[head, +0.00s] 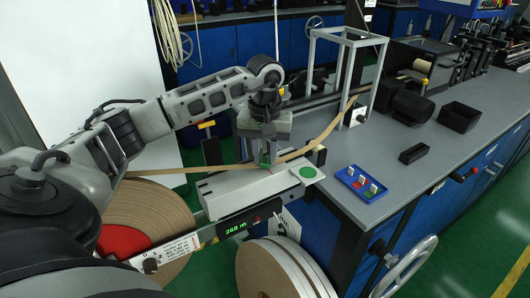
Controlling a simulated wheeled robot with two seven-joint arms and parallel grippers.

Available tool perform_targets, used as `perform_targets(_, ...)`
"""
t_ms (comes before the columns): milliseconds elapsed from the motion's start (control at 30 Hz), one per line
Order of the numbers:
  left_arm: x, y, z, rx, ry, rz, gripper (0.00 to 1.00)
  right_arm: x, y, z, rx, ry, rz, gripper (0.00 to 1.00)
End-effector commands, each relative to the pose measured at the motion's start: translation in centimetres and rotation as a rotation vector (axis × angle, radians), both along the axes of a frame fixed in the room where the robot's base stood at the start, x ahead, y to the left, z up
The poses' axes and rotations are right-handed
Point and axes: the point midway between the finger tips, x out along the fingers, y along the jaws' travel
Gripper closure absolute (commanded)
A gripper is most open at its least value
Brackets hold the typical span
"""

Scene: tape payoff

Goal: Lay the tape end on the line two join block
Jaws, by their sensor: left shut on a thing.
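My left gripper (267,155) points down over a pale grey block (235,190), which looks like the join block. It is shut on the brown tape at the block's far edge; the fingers hide the exact grip and the tape's end. One stretch of tape (180,170) runs left from the gripper towards the large brown reel (150,210). Another stretch (318,141) rises right from the gripper to an open metal frame (350,60). I cannot tell whether the tape touches the block. My right gripper is not in view.
A plate with a green disc (307,172) is at the block's right end. A display (236,229) reads 265 m. A blue tray (361,184) with small white-topped items, a small black block (414,153) and a black box (459,117) stand on the grey bench (440,180). More reels (280,270) stand below.

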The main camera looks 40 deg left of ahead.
Motion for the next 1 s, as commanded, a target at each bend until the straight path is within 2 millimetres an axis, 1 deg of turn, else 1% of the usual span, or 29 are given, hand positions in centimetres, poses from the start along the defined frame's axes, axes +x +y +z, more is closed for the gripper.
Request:
perform_targets(133,0.0,0.0,-0.3,0.000,-0.001,0.001,0.99,0.1,0.0,-0.2,0.000,-0.001,0.000,0.64)
perform_targets(400,0.0,0.0,-0.3,0.000,-0.001,0.001,0.99,0.0,0.0,-0.2,-0.001,0.000,0.001,0.64)
perform_targets(433,0.0,0.0,-0.3,0.000,-0.001,0.001,0.69,0.0,0.0,-0.2,-0.001,0.000,0.001,0.64)
perform_targets(500,0.0,0.0,-0.3,0.000,-0.001,0.001,0.52,0.0,-0.1,-0.3,-0.002,0.001,0.001,0.64)
perform_targets(867,0.0,0.0,-0.3,0.000,0.000,0.000,0.52,-0.5,-0.2,-0.5,-0.009,0.012,0.007,0.64)
perform_targets(967,0.1,0.0,0.9,0.000,-0.005,0.000,0.52,-0.4,-0.1,0.0,-0.004,0.004,0.008,0.64)
perform_targets(1000,0.1,0.0,1.6,0.000,-0.006,0.001,0.52,-0.3,-0.1,0.1,-0.002,0.001,0.008,0.64)
